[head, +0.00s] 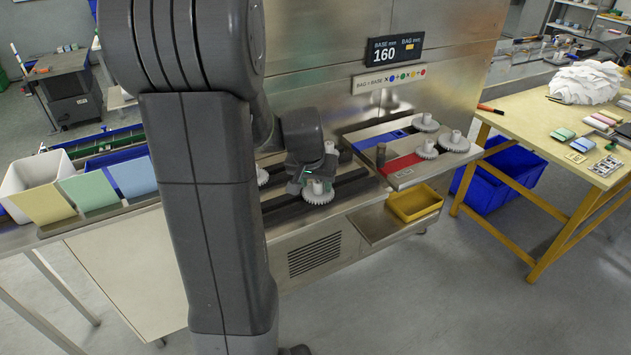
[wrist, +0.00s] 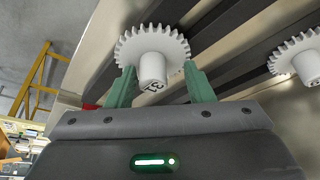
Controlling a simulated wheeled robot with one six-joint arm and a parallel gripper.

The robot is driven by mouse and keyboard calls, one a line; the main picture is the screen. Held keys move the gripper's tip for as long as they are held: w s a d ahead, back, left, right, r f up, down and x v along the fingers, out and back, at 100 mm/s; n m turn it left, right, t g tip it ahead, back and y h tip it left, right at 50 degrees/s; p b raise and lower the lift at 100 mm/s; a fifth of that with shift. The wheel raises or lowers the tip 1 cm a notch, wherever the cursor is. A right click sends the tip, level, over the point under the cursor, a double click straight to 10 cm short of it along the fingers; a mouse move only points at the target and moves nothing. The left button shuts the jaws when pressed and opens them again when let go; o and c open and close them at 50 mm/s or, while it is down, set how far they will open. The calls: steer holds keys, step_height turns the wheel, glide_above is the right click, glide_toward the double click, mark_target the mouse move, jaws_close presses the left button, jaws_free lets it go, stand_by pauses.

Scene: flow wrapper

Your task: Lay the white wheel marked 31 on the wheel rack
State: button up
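A white toothed wheel (wrist: 178,45) with a raised hub faces my wrist camera, and its hub carries a dark mark that looks like 31. In the head view the wheel (head: 318,197) is at the dark rails of the machine, under my gripper (head: 312,186). My gripper (wrist: 160,84) is open, with its green fingers on either side of the hub and a gap visible beside the hub. What looks like the wheel rack (head: 405,178) is the shelf to the right with blue and red strips. Several white wheels (head: 455,143) stand on it.
Another white wheel (wrist: 297,60) lies on the rails; it shows partly behind my arm in the head view (head: 262,177). A yellow bin (head: 415,204) sits below the rack. A yellow-legged table (head: 540,115) stands at right.

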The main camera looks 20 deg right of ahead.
steer(key=shift+s, duration=0.1)
steer(key=v, duration=1.3)
steer(key=shift+r, duration=0.4)
steer(key=shift+f, duration=0.1)
steer(key=x, duration=1.3)
steer(key=shift+f, duration=0.4)
steer(key=shift+r, duration=0.1)
steer(key=shift+r, duration=0.1)
